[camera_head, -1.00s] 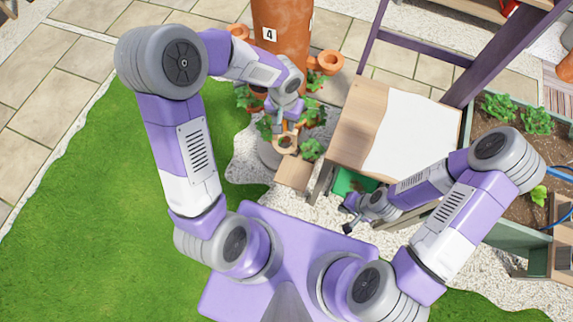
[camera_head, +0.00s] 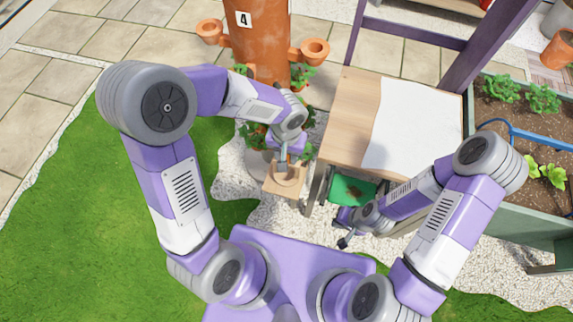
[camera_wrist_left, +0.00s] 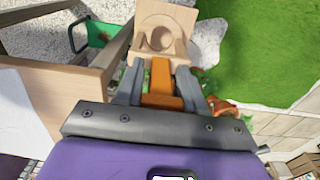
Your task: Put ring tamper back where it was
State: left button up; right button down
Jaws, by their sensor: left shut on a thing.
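My left gripper (camera_head: 284,163) is shut on the orange-brown handle of the ring tamper (camera_wrist_left: 160,76), which sits between its fingers in the left wrist view. The tamper's ring end lies over a small light wooden ledge (camera_head: 270,188) beside the bench's left side. The ledge also shows at the top of the left wrist view (camera_wrist_left: 181,18). Whether the ring rests on the ledge or hovers just above it I cannot tell. My right gripper (camera_head: 344,242) is low in front of the bench, apart from the tamper; its jaw opening is too small to judge.
The wooden bench (camera_head: 346,115) with a white sheet (camera_head: 415,125) stands right of the ledge. A green tray (camera_head: 350,190) sits beneath it. A terracotta tower (camera_head: 262,45) with side cups and plants stands behind my left gripper. Open lawn lies left.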

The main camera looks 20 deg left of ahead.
pick_arm(q)
notch_tip(320, 180, down, 4)
jog(key=shift+f+b, duration=0.15)
jog(key=shift+b, duration=0.65)
jog(key=shift+f, duration=0.15)
jog(key=o, duration=1)
jog(key=shift+o, duration=0.2)
jog(key=shift+r, duration=0.2)
jog(key=shift+r, duration=0.3)
notch_tip(320, 180, up, 12)
jog(key=p, duration=0.4)
jog(key=shift+f+p, duration=0.2)
jog(key=shift+p, duration=0.2)
